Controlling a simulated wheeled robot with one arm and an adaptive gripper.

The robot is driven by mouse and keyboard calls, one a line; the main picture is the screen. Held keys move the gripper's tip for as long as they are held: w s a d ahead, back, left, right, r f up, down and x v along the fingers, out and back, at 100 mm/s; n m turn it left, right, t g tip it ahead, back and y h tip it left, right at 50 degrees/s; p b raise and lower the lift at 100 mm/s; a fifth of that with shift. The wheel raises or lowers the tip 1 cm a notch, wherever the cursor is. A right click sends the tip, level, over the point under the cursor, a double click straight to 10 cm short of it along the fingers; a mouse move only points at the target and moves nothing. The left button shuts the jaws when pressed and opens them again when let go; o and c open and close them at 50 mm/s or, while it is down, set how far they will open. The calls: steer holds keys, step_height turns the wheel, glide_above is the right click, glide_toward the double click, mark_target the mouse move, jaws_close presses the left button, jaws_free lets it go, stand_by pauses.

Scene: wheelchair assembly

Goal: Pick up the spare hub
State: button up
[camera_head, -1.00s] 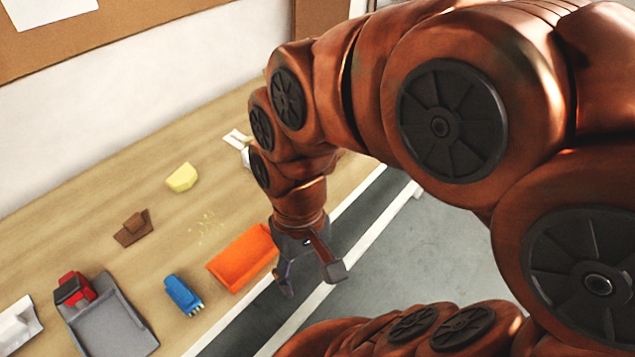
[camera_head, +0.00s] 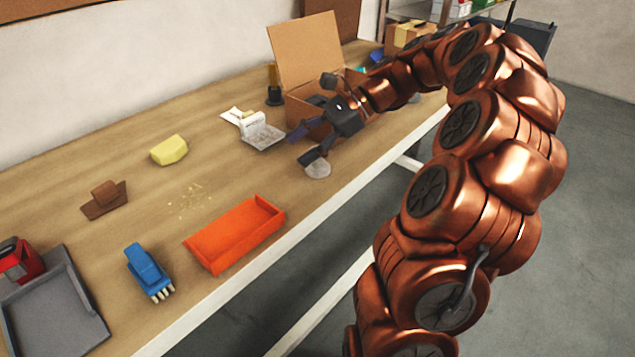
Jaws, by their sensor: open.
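My gripper (camera_head: 301,148) is open and empty over the far part of the bench, in front of an open cardboard box. Its dark fingers point left. A small pale grey round piece (camera_head: 318,170) lies near the bench's front edge, just below the lower finger. It may be the spare hub, but its shape is too small to be sure. I cannot tell whether the finger touches it. The gripper and arm hide part of the box front and the bench behind them.
The cardboard box (camera_head: 300,52) has its lid raised. A white and grey item (camera_head: 262,131) stands left of the gripper. An orange tray (camera_head: 236,234), blue brush (camera_head: 148,270), yellow block (camera_head: 169,150), brown piece (camera_head: 104,200) and grey dustpan (camera_head: 55,318) lie on the wooden bench (camera_head: 120,165).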

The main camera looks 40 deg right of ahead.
steer(key=d+f+m+t+b, duration=0.1)
steer(key=d, duration=0.3)
steer(key=d+f+m+t+b, duration=0.1)
steer(key=d+f+m, duration=0.1)
steer(key=d, duration=0.2)
steer(key=d+f+m+t+b, duration=0.1)
steer(key=d+f+m, duration=0.1)
steer(key=d, duration=0.2)
steer(key=shift+w+d+f+t+b, duration=0.1)
steer(key=shift+w+t+b, duration=0.2)
steer(key=shift+f+y, duration=0.15)
steer(key=shift+y, duration=0.15)
steer(key=shift+b+x, duration=1.1)
steer(key=shift+x, duration=2.65)
steer(key=shift+d+f, duration=0.1)
steer(key=shift+c, duration=0.2)
jaws_close()
